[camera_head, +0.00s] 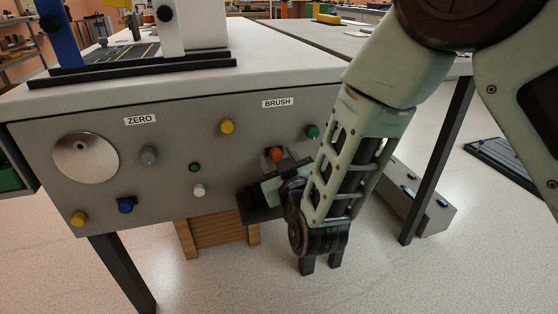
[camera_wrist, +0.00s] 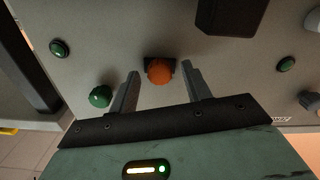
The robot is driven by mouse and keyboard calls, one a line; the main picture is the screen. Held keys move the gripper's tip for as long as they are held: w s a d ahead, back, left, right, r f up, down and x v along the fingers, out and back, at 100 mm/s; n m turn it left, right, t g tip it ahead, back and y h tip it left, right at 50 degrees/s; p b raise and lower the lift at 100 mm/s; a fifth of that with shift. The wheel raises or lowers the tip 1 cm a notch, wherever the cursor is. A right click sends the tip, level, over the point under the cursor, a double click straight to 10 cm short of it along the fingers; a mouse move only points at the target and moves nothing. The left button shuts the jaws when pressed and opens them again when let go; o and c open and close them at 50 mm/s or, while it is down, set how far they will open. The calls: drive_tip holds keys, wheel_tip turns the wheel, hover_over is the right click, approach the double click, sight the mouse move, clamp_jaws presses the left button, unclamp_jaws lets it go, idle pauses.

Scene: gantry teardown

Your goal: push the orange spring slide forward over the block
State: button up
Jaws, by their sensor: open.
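The orange spring slide (camera_head: 275,153) shows as a rounded orange knob on the front panel, below the BRUSH label. In the wrist view the orange slide (camera_wrist: 160,72) is near the middle, with a small dark block (camera_wrist: 148,63) directly behind it. My gripper (camera_wrist: 160,78) is open, one finger on each side of the knob in the picture. I see gaps between the fingers and the knob; whether the tips reach its depth I cannot tell.
A green button (camera_wrist: 100,96) sits close to the left finger, and a dark box (camera_wrist: 232,14) juts from the panel at upper right. The panel also holds a yellow knob (camera_head: 227,126), a blue knob (camera_head: 126,205) and a silver disc (camera_head: 86,158). A wooden crate (camera_head: 222,230) stands below.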

sight(245, 154)
clamp_jaws()
drive_tip(key=a, duration=0.2)
drive_tip(key=s+a, duration=0.1)
drive_tip(key=a, duration=0.1)
drive_tip(key=s+a, duration=0.1)
drive_tip(key=a, duration=0.1)
drive_tip(key=shift+a+p, duration=0.1)
drive_tip(key=shift+p, duration=0.2)
unclamp_jaws()
drive_tip(key=shift+a, duration=0.1)
drive_tip(key=p+v, duration=0.3)
drive_tip(key=v, duration=1.4)
drive_tip(key=shift+s+r, duration=0.1)
